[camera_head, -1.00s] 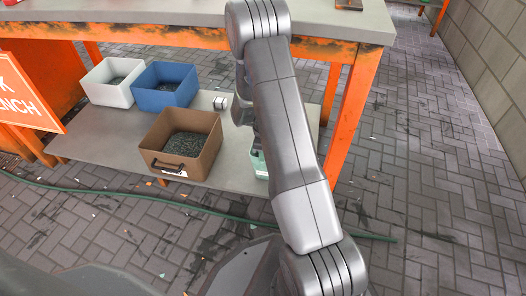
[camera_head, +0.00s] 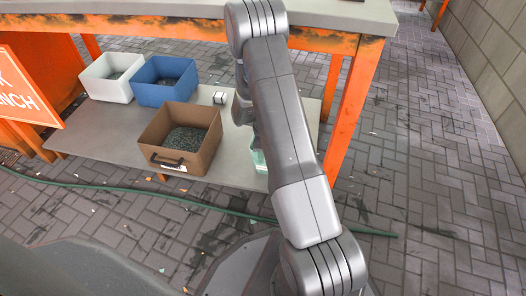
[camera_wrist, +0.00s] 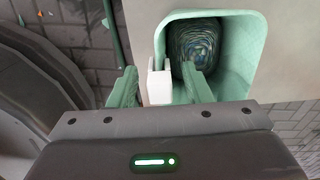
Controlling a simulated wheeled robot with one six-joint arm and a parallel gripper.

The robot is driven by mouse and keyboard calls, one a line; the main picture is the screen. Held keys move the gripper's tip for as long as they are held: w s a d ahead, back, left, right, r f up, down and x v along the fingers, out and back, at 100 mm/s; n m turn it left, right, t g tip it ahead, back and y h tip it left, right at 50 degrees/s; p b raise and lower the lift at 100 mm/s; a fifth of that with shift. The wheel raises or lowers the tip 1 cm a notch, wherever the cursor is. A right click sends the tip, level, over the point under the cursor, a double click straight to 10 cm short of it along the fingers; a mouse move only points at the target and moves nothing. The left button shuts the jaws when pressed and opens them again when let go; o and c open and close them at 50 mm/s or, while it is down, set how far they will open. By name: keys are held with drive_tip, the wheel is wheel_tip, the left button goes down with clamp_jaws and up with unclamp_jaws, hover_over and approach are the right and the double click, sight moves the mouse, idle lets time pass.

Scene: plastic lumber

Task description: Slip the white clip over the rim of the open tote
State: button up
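The open tote is mint green (camera_wrist: 240,35), with dark granules inside, in the wrist view. In the head view only a sliver of the tote (camera_head: 258,158) shows beside my arm. The white clip (camera_wrist: 158,86) is at the tote's left rim in the wrist view, upright, and appears to straddle the wall; its lower end is hidden. My gripper (camera_wrist: 159,84) has its two green fingers on either side of the clip, with a visible gap on each side. The fingers look open and not pressed on it. My gripper is hidden in the head view.
A brown bin (camera_head: 152,153) with granules, a blue bin (camera_head: 160,95) and a white bin (camera_head: 105,90) stand on the grey low shelf (camera_head: 110,150). A small white block (camera_head: 220,98) lies behind the brown bin. Orange table legs (camera_head: 345,115) and a green hose (camera_head: 130,195) are nearby.

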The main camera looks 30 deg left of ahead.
wheel_tip(320, 180, up, 12)
drive_tip(key=p, duration=0.4)
drive_tip(key=shift+p, duration=0.3)
drive_tip(key=shift+f, duration=0.1)
drive_tip(key=shift+f+b, duration=2.05)
drive_tip(key=shift+f, duration=2.8)
drive_tip(key=shift+f, duration=0.15)
